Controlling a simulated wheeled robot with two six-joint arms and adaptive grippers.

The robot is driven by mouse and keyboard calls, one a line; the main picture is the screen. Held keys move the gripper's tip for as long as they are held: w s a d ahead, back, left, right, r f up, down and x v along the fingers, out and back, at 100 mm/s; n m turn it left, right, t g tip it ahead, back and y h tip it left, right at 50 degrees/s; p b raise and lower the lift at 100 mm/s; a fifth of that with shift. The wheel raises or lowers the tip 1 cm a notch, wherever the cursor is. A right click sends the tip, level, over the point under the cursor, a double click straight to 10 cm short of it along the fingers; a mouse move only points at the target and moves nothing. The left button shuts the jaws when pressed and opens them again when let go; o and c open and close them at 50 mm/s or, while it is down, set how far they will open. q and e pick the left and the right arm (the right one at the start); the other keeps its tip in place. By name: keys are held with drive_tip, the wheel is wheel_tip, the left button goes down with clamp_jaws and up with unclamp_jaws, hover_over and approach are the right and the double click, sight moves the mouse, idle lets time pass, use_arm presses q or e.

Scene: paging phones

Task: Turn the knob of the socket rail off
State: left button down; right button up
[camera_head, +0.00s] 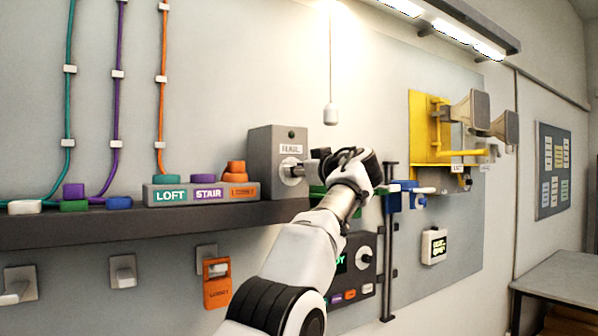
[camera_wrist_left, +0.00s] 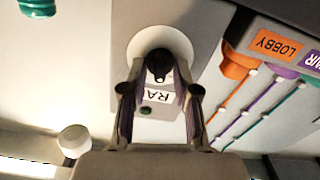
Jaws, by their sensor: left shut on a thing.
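The grey box (camera_head: 267,152) with a white label, partly readable, is on the dark shelf in the head view. Its dark knob (camera_wrist_left: 158,66) sits on a round pale disc in the wrist view, where part of the box's label (camera_wrist_left: 150,97) reads "RA" upside down. My left gripper (camera_head: 300,168) reaches the front of the box from the right. In the wrist view my left gripper (camera_wrist_left: 158,80) has its fingers on both sides of the knob and is shut on it. The fingers hide part of the disc and label. My right gripper is not in view.
A block of LOFT, STAIR and orange sockets (camera_head: 201,193) stands left of the box on the dark shelf (camera_head: 130,226). A pull cord (camera_head: 331,115) hangs above my gripper. A dark panel with a knob (camera_head: 352,265) is below, and a yellow bracket (camera_head: 424,130) with horns is right.

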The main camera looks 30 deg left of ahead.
use_arm(q)
drive_tip(key=n, duration=0.6)
drive_tip(key=shift+s+a+f+n, duration=0.1)
drive_tip(key=shift+f+n, duration=0.1)
drive_tip(key=shift+n, duration=0.1)
idle(0.4)
drive_tip(key=c, duration=0.9)
unclamp_jaws()
drive_tip(key=shift+c, duration=0.2)
drive_tip(key=shift+o, duration=0.2)
drive_tip(key=shift+a, duration=0.1)
drive_tip(key=shift+r, duration=0.1)
